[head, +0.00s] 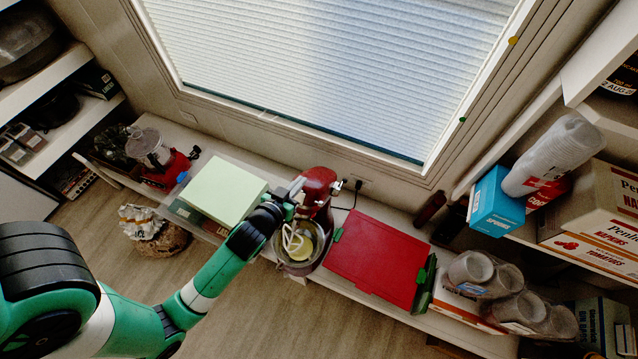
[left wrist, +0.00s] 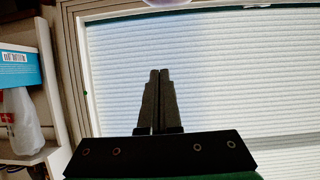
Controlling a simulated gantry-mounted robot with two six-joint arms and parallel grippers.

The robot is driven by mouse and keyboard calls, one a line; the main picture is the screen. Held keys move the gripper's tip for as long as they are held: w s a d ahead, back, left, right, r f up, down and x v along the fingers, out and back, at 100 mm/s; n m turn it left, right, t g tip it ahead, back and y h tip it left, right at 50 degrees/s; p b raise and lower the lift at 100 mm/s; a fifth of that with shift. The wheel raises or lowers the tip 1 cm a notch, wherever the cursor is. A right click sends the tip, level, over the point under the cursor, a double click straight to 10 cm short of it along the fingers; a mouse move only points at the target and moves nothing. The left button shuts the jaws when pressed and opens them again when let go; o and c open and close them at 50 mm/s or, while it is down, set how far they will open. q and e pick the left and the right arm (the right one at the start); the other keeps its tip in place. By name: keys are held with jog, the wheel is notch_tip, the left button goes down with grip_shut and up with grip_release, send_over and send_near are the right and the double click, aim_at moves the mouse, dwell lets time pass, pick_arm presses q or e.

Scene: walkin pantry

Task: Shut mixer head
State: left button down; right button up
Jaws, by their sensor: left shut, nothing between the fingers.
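The red stand mixer (head: 319,184) stands on the low shelf below the window. Its head looks tilted up, and the pale beater (head: 291,240) shows over the metal bowl (head: 302,266). My left gripper (head: 288,199) is at the left side of the mixer, close to the head; I cannot tell whether it touches. The arm hides part of the mixer's left side. In the left wrist view the left fingers (left wrist: 158,74) are together with nothing between them. My right gripper is not in view.
A pale green box (head: 223,190) lies left of the mixer, and a red board or box (head: 377,258) lies right of it. A red food processor (head: 163,160) stands farther left. The window blind (head: 330,70) is behind.

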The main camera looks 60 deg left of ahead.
pick_arm(q)
notch_tip(320, 180, down, 2)
jog(key=s, duration=0.2)
jog(key=b, duration=0.1)
send_over(303, 188)
jog(key=w+a, duration=0.1)
jog(key=w, duration=0.1)
jog(key=f, duration=0.3)
jog(key=shift+s+a+f+g, duration=0.1)
jog(key=shift+a+f+g, duration=0.1)
jog(key=shift+f+g, duration=0.15)
jog(key=shift+w+a+f, duration=0.2)
jog(key=shift+w+f, duration=0.05)
jog(key=shift+f, duration=0.25)
jog(key=shift+s+d+f, duration=0.7)
jog(key=shift+s+f, duration=0.2)
jog(key=shift+s+d+f, duration=0.15)
jog(key=shift+f, duration=0.05)
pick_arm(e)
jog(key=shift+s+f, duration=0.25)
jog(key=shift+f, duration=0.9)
